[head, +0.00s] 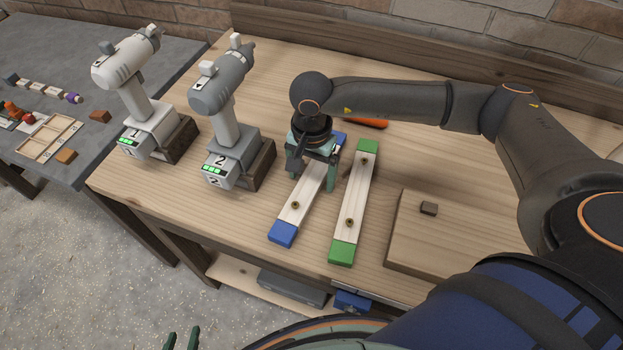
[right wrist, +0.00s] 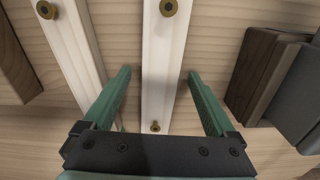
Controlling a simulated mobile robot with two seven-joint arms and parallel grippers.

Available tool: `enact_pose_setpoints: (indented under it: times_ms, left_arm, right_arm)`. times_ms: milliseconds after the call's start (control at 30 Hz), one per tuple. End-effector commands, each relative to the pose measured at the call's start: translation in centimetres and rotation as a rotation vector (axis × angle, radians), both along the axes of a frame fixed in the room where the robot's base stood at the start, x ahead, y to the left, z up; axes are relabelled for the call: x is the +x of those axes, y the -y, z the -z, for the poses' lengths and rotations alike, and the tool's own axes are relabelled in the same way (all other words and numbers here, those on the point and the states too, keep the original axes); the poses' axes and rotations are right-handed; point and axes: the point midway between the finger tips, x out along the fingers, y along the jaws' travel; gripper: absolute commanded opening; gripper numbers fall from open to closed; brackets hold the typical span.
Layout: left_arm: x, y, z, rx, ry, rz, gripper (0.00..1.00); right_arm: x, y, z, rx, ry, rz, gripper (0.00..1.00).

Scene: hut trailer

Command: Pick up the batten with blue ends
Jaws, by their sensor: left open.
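The batten with blue ends (head: 298,208) lies flat on the wooden bench, pale wood with brass screws. Its near blue end shows fully; its far end is partly hidden by my right gripper. My right gripper (head: 312,176) points down over the far half of this batten, one finger on each side. In the right wrist view the fingers (right wrist: 159,75) are apart, with the batten (right wrist: 163,60) between them and not gripped. My left gripper (head: 181,340) is open and empty at the bottom edge, in front of the bench.
A batten with green ends (head: 353,205) lies close by on the right. Two drills, numbered 1 (head: 135,90) and 2 (head: 222,100), stand on the left. An orange-handled thing (head: 371,123) lies behind.

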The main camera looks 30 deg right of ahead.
Motion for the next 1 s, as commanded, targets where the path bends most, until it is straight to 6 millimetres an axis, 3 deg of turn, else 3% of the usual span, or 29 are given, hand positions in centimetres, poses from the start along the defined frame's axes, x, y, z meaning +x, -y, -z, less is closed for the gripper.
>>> enact_pose_setpoints:
  times_ms: [67, 800, 1000]
  left_arm:
    - [0.01, 0.0, 0.0, 0.0, 0.0, 0.0, 0.5]
    - [0.06, 0.0, -0.03, 0.0, 0.001, 0.0, 0.5]
    - [0.07, 0.0, -0.04, 0.0, 0.001, 0.0, 0.5]
  right_arm:
    - [0.0, -0.02, -0.02, 0.0, 0.0, 0.0, 0.83]
    - [0.0, -0.05, -0.07, 0.001, -0.001, 0.0, 0.0]
    - [0.02, -0.05, -0.11, 0.001, 0.0, 0.0, 0.0]
